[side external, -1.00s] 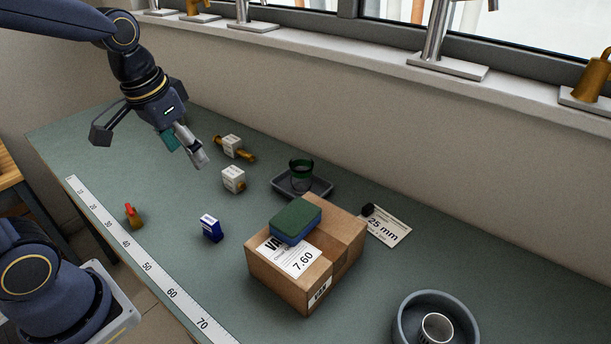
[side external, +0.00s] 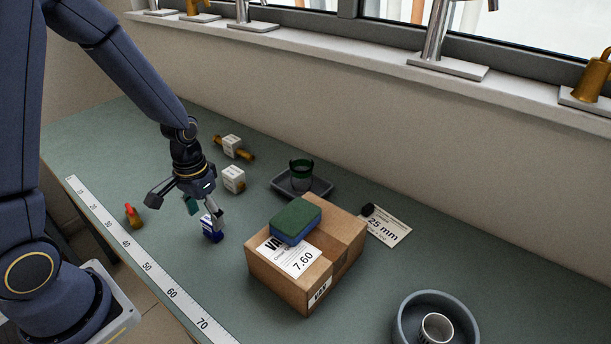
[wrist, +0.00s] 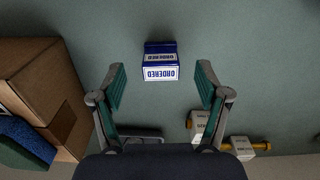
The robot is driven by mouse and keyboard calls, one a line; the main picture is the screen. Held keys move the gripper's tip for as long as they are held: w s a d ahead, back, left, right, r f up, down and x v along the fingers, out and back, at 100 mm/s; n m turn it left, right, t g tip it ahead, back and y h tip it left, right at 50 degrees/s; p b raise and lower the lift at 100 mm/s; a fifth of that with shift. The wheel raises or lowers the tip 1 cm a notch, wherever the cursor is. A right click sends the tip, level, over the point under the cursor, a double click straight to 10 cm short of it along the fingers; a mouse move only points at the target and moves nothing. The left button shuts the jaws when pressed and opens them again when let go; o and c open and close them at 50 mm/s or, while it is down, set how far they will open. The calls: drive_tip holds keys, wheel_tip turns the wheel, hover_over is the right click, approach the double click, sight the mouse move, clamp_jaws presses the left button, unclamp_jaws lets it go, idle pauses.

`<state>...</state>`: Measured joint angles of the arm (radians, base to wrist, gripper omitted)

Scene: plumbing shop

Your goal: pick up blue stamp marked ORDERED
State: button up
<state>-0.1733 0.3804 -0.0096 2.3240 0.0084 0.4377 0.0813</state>
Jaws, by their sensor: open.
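The blue stamp (wrist: 161,59) has white faces marked ORDERED and stands on the bench top. In the wrist view it lies centred between the fingers, a little beyond their tips. In the side view the stamp (side external: 211,236) is partly hidden behind a finger of my gripper. My gripper (wrist: 160,80) is open and empty, with green pads facing each other. In the side view my gripper (side external: 205,212) is just above the stamp; I cannot tell whether it touches it.
A cardboard box (side external: 342,246) with a green and blue sponge (side external: 296,222) on top stands to the right. Behind are white-tagged brass fittings (side external: 233,179) and a dark tray (side external: 322,191) with a green glass. A red-tipped brass piece (side external: 134,216) and a ruler strip (side external: 147,265) lie at left.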

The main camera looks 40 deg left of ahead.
sight(209, 219)
drive_tip(key=f, duration=0.5)
drive_tip(key=shift+w+f, duration=0.2)
drive_tip(key=shift+w, duration=0.15)
drive_tip(key=c, duration=1.2)
